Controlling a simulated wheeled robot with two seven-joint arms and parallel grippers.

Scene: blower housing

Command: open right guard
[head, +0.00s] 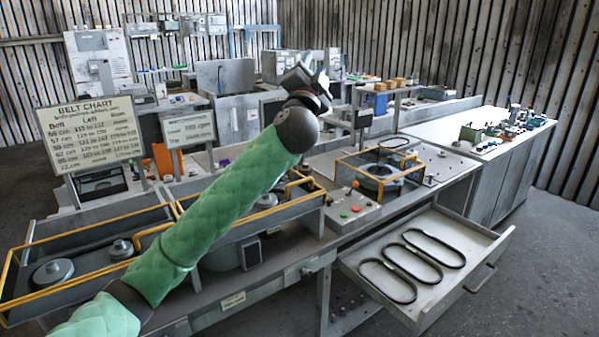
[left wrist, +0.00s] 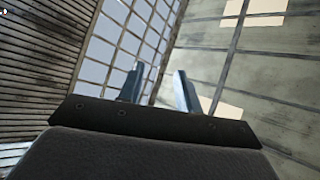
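A yellow-framed guard (head: 345,163) stands on the right part of the bench, with a round pulley (head: 378,170) inside its frame and a yellow handle on its right side. Its frame looks lowered around the pulley. My left gripper (head: 322,84) is raised above the bench, up and to the left of this guard, apart from it. In the left wrist view its two fingers (left wrist: 160,90) stand apart with nothing between them, pointing at the roof and windows. My right gripper is in neither view.
Two more yellow-framed boxes with pulleys, one at left (head: 85,232), are partly hidden by my left arm. An open drawer (head: 440,303) with three black belts juts out at front right. A control panel (head: 350,208) with coloured buttons lies before the right guard. A belt chart (head: 90,130) stands at left.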

